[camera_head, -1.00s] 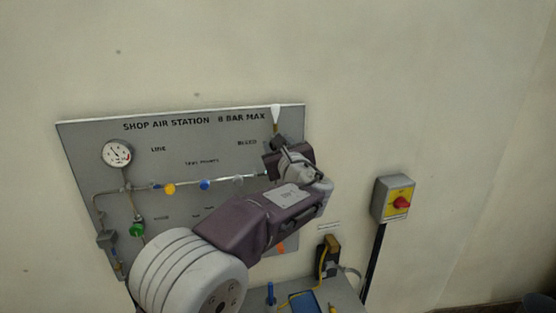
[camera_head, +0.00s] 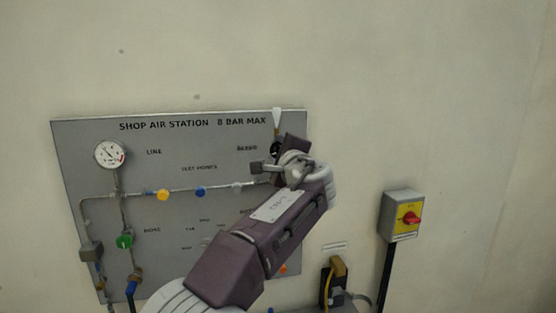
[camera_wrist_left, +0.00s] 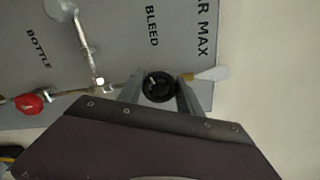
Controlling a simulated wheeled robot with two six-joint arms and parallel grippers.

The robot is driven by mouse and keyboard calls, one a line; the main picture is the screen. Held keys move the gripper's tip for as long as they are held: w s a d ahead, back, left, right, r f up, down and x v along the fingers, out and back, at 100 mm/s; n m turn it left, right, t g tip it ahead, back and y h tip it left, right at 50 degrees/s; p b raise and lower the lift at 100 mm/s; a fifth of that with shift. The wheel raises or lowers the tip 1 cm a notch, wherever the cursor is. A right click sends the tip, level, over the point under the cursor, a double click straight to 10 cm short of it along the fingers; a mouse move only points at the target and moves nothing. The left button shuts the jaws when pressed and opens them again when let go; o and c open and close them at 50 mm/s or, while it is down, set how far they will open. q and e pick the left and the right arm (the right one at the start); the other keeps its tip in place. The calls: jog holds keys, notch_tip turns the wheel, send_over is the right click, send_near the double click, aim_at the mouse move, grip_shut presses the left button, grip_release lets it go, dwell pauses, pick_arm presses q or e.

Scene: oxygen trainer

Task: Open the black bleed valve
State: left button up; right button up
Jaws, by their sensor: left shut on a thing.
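The black bleed valve (camera_wrist_left: 158,87) is a round dark knob below the BLEED label, near the panel's edge in the left wrist view. My left gripper (camera_wrist_left: 160,90) has one finger on each side of the knob and is shut on it. In the head view, my left gripper (camera_head: 274,157) is at the upper right of the grey panel (camera_head: 90,135), and its body hides most of the knob. The knob's turn angle cannot be read. My right gripper is in neither view.
A white cone-shaped outlet (camera_head: 277,118) sits just above the valve. A pressure gauge (camera_head: 110,154), a green knob (camera_head: 124,241), and yellow (camera_head: 163,195) and blue (camera_head: 200,191) test points are on the panel. A red-and-yellow switch box (camera_head: 402,216) is at the right.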

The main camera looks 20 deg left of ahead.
pick_arm(q)
jog(key=n+b, duration=0.1)
jog(key=n, duration=0.2)
jog(key=shift+f, duration=0.2)
jog(key=n+b, duration=0.2)
jog(key=n, duration=0.1)
jog(key=n+b, duration=0.1)
jog(key=n, duration=0.2)
jog(key=shift+n, duration=0.4)
jog(key=shift+n+b, duration=0.45)
jog(key=shift+n, duration=1.15)
jog(key=shift+r, duration=0.15)
jog(key=o, duration=1.1)
jog(key=shift+o, duration=1.3)
jog(key=shift+w, duration=0.1)
